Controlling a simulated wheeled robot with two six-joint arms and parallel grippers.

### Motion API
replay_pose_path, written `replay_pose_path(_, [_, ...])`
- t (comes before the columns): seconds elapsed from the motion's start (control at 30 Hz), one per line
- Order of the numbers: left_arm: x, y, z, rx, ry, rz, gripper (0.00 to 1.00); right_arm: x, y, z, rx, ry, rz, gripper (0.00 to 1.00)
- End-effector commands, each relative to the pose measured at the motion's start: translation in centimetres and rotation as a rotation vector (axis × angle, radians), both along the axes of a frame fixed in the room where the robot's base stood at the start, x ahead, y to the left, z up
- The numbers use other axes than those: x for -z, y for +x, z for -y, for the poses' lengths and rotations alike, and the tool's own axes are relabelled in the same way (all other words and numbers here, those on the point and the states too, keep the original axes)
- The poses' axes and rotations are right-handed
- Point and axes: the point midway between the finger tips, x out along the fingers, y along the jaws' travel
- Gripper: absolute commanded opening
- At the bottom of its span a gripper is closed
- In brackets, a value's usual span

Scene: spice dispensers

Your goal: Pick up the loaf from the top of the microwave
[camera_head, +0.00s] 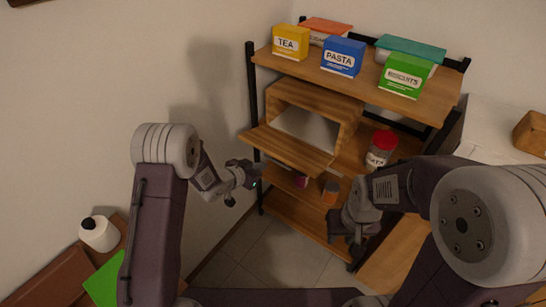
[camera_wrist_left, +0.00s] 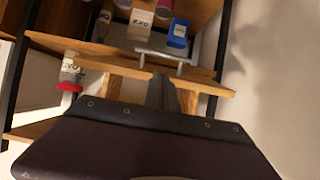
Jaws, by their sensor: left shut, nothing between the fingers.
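A brown loaf-like block (camera_head: 531,133) sits on a white box-shaped top (camera_head: 488,125), which looks like the microwave, at the right edge of the head view. The frame edge cuts off both. My left gripper (camera_head: 250,178) is shut and empty, in front of the shelf's left side, far from the loaf. My right gripper (camera_head: 345,238) hangs low in front of the shelf, left of and below the white top and apart from the loaf. Its fingers are too dark to read. The loaf does not show in the left wrist view.
A wooden shelf (camera_head: 285,203) holds tea (camera_head: 290,43), pasta (camera_head: 343,57) and biscuits (camera_head: 405,76) boxes on top. Below is a wooden compartment with its flap (camera_head: 290,148) folded down. A red-lidded jar (camera_head: 381,148) stands right of it. A white bottle (camera_head: 98,234) is lower left.

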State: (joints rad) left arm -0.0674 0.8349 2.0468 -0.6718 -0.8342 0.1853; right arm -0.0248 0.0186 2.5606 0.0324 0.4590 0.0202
Motion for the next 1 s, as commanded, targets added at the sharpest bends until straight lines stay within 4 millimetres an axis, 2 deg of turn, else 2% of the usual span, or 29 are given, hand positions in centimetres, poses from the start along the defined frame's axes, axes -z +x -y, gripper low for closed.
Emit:
replay_pose_path(0.5, [4.4,6.0,4.4,0.0,0.001,-0.001,0.0,-0.1,0.0,0.0,0.0,0.0,0.0,0.32])
replay_pose_path(0.7, [4.9,6.7,4.9,-0.001,0.0,-0.001,0.0,-0.1,0.0,0.0,0.0,0.0,0.0,0.32])
replay_pose_path(1.0, [5.0,6.7,4.9,-0.001,0.0,-0.001,0.0,0.1,0.0,0.0,0.0,0.0,0.0,0.32])
